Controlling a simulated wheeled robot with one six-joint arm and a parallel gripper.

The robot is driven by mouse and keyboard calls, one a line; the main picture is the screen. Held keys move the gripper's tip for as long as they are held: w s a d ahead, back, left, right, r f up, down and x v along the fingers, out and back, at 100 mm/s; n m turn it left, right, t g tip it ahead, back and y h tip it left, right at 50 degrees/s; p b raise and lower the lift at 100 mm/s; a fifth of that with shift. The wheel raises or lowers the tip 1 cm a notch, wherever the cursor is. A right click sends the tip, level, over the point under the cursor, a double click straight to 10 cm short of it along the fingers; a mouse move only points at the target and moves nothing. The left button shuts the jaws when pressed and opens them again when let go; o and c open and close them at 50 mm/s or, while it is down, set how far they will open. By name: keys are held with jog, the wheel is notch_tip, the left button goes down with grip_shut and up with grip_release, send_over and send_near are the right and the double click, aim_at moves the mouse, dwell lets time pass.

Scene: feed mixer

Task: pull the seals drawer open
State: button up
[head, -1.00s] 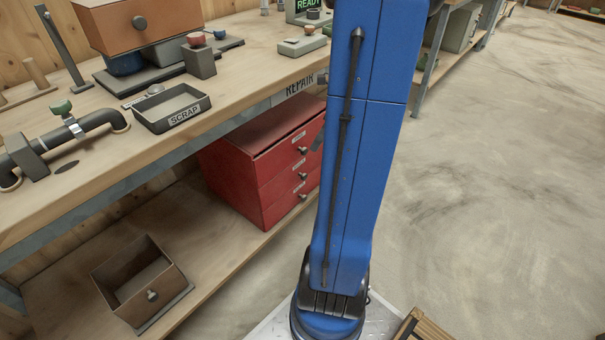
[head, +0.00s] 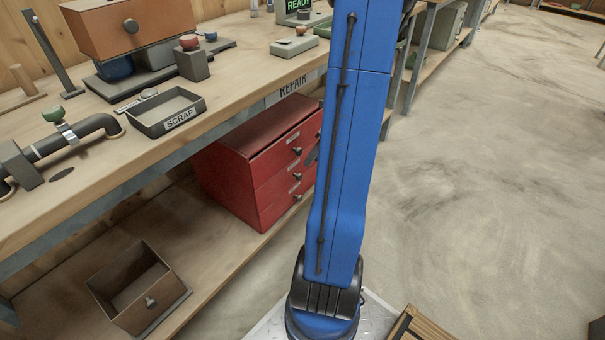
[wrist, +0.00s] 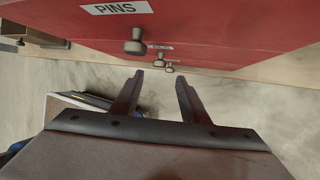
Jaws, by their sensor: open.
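The red drawer chest (head: 232,178) stands on the shelf under the bench, with several knobs and small labels down its front. The labels are too small to read in the head view. In the wrist view, the chest front (wrist: 230,22) fills the top. A label reading PINS (wrist: 117,8) sits above the nearest dark knob (wrist: 134,42). Lower knobs (wrist: 159,61) show beyond it, one beside a label I cannot read. No seals label is legible. My gripper (wrist: 158,82) is open and empty, its fingers just short of the chest front and apart from the knobs.
The bench top (head: 228,90) overhangs the chest, with a SCRAP tray (head: 166,112) near its edge. An open brown box (head: 138,288) sits on the lower shelf to the left. The floor (head: 480,190) to the right is largely clear.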

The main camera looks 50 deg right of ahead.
aim_at(301, 175)
jog(key=x, duration=0.9)
jog(key=shift+f, duration=0.15)
jog(key=shift+c, duration=0.2)
grip_shut()
